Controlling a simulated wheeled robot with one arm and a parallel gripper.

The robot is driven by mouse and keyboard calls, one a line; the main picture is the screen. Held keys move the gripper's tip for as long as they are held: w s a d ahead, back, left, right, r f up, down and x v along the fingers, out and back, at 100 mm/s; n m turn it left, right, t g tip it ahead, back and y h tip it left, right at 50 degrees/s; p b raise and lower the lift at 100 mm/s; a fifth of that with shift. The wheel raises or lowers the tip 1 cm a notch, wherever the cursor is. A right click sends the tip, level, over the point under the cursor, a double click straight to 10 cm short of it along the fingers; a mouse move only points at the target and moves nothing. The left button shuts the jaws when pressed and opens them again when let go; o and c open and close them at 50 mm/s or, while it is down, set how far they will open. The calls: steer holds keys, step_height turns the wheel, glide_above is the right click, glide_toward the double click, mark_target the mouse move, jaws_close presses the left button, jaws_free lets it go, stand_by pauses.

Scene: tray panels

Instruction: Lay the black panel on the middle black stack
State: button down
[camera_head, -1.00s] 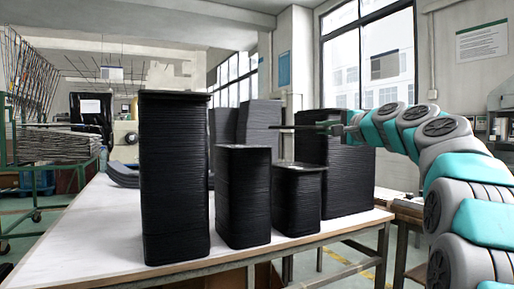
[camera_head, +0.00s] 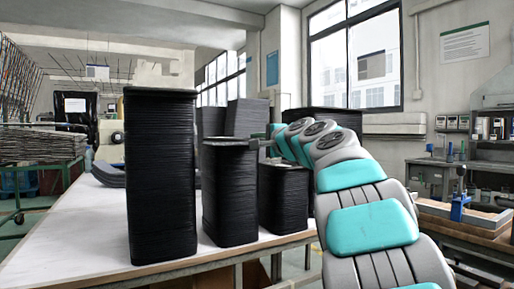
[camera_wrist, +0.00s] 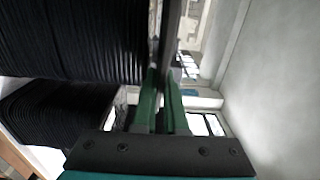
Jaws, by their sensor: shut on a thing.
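My gripper (camera_head: 264,143) is shut on a thin black panel (camera_head: 230,142). In the head view the panel lies nearly flat at the top of the middle black stack (camera_head: 230,195); I cannot tell whether it touches the stack or is slightly above it. In the wrist view my gripper's green fingers (camera_wrist: 160,100) pinch the dark panel (camera_wrist: 171,40), seen edge-on. Black ribbed stack sides fill the upper left there.
A taller black stack (camera_head: 160,180) stands close left of the middle one. A shorter stack (camera_head: 284,200) stands to its right, partly behind my arm. More black stacks (camera_head: 247,117) stand behind. The white tabletop (camera_head: 70,230) is bare at front left.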

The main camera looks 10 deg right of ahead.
steer(key=shift+f, duration=0.6)
steer(key=shift+f, duration=0.2)
steer(key=c, duration=1)
jaws_free()
steer(key=shift+o, duration=0.2)
steer(key=shift+r, duration=0.2)
steer(key=shift+s, duration=0.15)
steer(key=b+v, duration=0.1)
steer(key=v, duration=1)
steer(key=shift+s+b, duration=0.35)
steer(key=shift+b, duration=0.05)
steer(key=shift+d, duration=0.15)
